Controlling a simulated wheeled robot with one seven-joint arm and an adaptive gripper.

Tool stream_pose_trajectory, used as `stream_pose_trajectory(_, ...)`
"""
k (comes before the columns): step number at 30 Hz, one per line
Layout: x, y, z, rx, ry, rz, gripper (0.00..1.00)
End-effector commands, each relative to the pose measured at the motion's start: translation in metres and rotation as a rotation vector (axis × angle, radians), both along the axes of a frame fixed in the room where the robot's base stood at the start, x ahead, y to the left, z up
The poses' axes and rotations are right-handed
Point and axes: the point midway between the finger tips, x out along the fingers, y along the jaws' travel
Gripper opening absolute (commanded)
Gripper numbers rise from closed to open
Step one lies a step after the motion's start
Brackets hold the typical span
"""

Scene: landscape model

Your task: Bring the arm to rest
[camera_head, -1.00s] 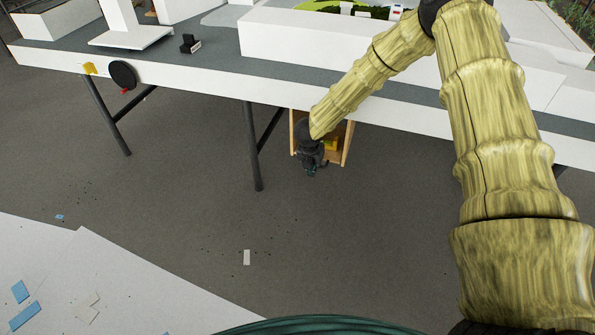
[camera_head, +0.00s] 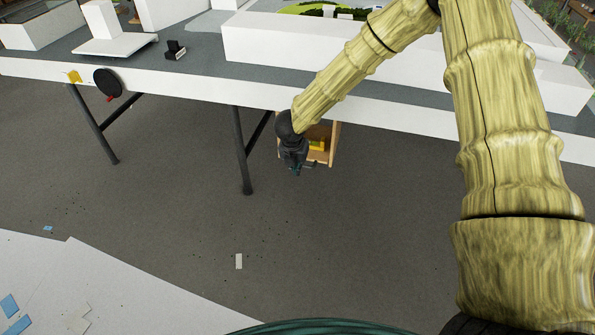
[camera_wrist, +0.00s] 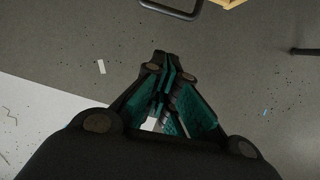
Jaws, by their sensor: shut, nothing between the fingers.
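My gripper (camera_head: 297,170) hangs at the end of my arm, in front of the open wooden drawer under the table's front edge. In the wrist view my gripper (camera_wrist: 163,75) points down over the grey floor. Its dark fingers with green inner faces are closed together at the tips, with nothing seen between them. My arm reaches from the right of the head view, over the table edge, down to the drawer's front.
The wooden drawer (camera_head: 334,145) holds a yellow thing (camera_head: 317,145). The long table (camera_head: 190,88) carries white model blocks and a small black object (camera_head: 175,50). Dark table legs (camera_head: 243,150) stand left of my gripper. The grey floor (camera_head: 380,230) in front is largely clear.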

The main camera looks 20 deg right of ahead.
Motion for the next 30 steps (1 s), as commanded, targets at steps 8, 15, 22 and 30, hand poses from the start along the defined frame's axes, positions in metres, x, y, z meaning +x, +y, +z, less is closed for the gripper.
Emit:
stream_pose_trajectory(8,-0.007,0.007,0.029,0.001,0.000,0.001,0.00)
stream_pose_trajectory(15,-0.009,0.009,0.031,-0.004,0.003,0.012,0.00)
stream_pose_trajectory(22,-0.043,0.008,-0.010,-0.136,0.072,0.350,0.00)
stream_pose_trajectory(30,-0.124,0.008,-0.082,-0.379,0.243,1.159,0.00)
